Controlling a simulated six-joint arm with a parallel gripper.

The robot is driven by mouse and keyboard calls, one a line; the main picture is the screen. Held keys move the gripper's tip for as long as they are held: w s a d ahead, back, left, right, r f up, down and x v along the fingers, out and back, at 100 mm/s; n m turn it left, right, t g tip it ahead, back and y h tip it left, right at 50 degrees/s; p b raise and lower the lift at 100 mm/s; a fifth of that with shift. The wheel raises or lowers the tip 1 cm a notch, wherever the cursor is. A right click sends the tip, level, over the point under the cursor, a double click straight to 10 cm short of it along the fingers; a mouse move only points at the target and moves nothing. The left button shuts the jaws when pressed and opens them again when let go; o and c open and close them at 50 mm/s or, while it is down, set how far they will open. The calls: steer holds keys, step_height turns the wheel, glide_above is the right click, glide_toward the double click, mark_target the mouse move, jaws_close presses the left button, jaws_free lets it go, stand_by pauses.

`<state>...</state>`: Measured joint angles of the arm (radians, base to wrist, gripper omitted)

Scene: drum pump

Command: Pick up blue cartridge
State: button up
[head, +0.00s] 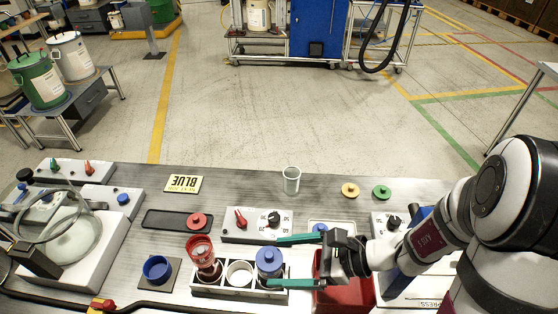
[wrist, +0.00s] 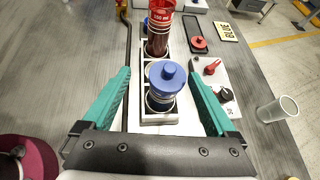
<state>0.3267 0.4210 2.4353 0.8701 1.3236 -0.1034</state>
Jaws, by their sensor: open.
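The blue cartridge (head: 269,258) stands upright in the right-hand slot of a three-slot rack (head: 232,293), its blue cap with a knob facing up. It also shows in the wrist view (wrist: 167,92), centred between the fingers. My gripper (head: 273,262) is open, with one teal finger on each side of the cartridge. In the wrist view the gripper (wrist: 159,73) shows a gap between each finger and the cartridge. The cartridge's lower part is hidden inside the rack.
A blue cup (head: 157,269), red bin (head: 345,297), control panel (head: 256,224) and clear beaker (head: 291,181) stand nearby. A yellow BLUE sign (head: 183,184) lies behind.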

mark_target(257, 257)
steer(key=shift+w+a+f+m+t, duration=0.25)
steer(key=shift+w+f+m+t, duration=0.15)
steer(key=shift+w+f+m, duration=0.25)
steer(key=x, duration=0.6)
steer(key=shift+a+f, duration=0.15)
steer(key=shift+a, duration=0.1)
jaws_close()
